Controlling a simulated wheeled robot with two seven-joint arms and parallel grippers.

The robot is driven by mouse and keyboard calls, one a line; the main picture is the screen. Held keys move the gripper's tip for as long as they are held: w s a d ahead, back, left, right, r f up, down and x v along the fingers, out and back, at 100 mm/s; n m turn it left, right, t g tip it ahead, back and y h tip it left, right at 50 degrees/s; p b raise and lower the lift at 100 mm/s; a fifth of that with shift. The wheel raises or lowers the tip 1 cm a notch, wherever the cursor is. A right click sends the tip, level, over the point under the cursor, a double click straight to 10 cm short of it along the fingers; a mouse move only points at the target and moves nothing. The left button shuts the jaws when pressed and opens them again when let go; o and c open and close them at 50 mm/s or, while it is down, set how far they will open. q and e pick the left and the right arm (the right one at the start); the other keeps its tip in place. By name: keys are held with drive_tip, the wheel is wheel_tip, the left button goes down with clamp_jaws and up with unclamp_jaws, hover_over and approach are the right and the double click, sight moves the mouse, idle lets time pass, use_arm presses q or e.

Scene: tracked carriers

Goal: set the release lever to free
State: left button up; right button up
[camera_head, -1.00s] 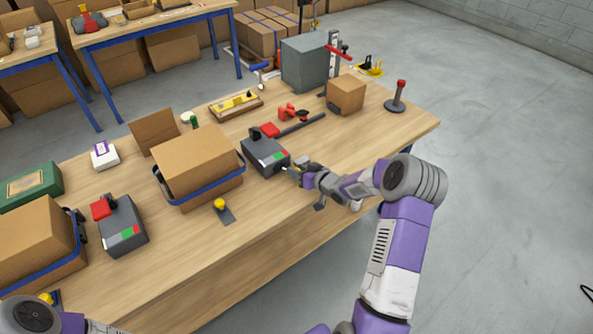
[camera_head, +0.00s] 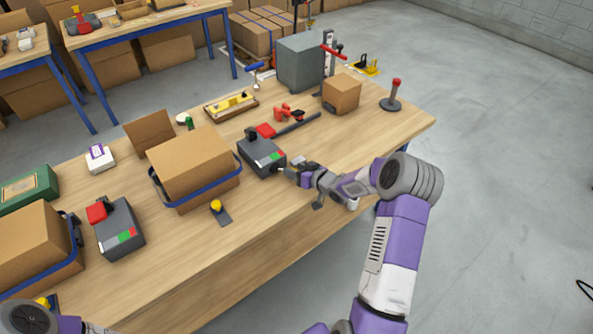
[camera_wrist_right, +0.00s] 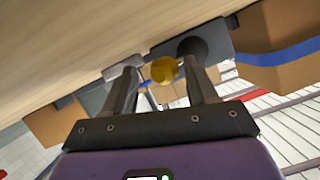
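Two dark grey boxes with red and green labels stand on the table: one near the middle (camera_head: 262,154), one at the left (camera_head: 118,230). My right gripper (camera_head: 288,171) is at the right end of the middle box. In the right wrist view a yellow ball knob (camera_wrist_right: 164,70) lies between the tips of my open right gripper (camera_wrist_right: 162,80), with a small gap on each side. A dark round knob (camera_wrist_right: 191,48) shows just beyond. I cannot tell for certain which part is the release lever. Of my left arm only a part shows, at the bottom left; its gripper is out of view.
Blue-banded carriers with cardboard boxes stand at the middle (camera_head: 190,205) and left. A yellow knob on a dark plate (camera_head: 222,215) lies near the front edge. Red clamp (camera_head: 288,112), small box (camera_head: 342,94) and red-topped stick (camera_head: 392,96) are behind.

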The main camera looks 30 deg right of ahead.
drive_tip(key=shift+d, duration=0.1)
drive_tip(key=p+v, duration=0.1)
drive_tip(key=v, duration=0.5)
drive_tip(key=shift+r+p, duration=0.1)
drive_tip(key=shift+p, duration=0.25)
drive_tip(key=shift+s+r, duration=0.2)
drive_tip(key=shift+s, duration=0.5)
